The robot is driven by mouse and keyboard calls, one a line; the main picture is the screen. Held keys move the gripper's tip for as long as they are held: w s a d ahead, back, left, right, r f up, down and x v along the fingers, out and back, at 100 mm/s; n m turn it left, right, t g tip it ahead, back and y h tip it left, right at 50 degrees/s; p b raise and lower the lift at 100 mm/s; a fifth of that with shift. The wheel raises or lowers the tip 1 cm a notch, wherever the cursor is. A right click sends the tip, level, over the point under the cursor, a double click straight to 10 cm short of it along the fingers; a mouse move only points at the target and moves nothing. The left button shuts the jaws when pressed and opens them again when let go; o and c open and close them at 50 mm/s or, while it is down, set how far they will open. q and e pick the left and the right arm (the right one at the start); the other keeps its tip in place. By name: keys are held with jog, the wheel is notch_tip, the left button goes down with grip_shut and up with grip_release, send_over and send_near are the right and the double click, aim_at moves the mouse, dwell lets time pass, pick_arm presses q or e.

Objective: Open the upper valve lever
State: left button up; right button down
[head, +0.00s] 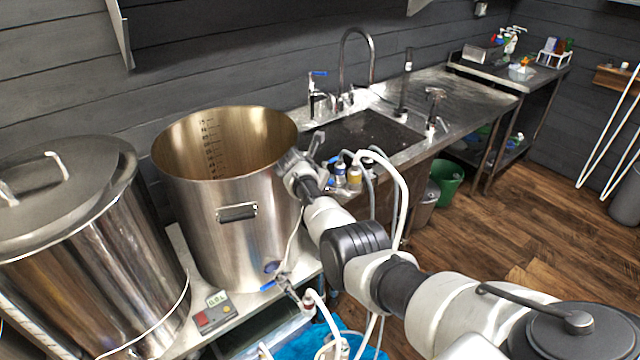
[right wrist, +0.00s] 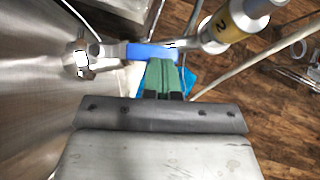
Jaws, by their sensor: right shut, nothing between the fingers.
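The upper valve (right wrist: 88,56) shows in the right wrist view, on the steel wall of the open kettle (head: 235,225). Its blue lever (right wrist: 150,51) points right, away from the wall, across the picture. My right gripper (right wrist: 162,72) is shut and empty, its green fingers at the lever's lower edge in that view; I cannot tell whether they touch. In the head view my right arm reaches to the kettle's right side, and the fingertips and upper lever are not clear there. A lower valve with a blue lever (head: 268,286) sits near the kettle's base. My left gripper is out of view.
A cylinder with a yellow label (right wrist: 233,24) is close beyond the lever. White hoses (head: 402,195) hang beside my arm. A lidded kettle (head: 85,260) stands at left. The sink (head: 365,140) is behind; wooden floor (head: 500,225) is free at right.

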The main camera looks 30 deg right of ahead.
jog(key=shift+w+d, duration=0.1)
jog(key=shift+d, duration=0.5)
jog(key=shift+d+f, duration=0.1)
jog(key=shift+d, duration=0.05)
dwell(0.3)
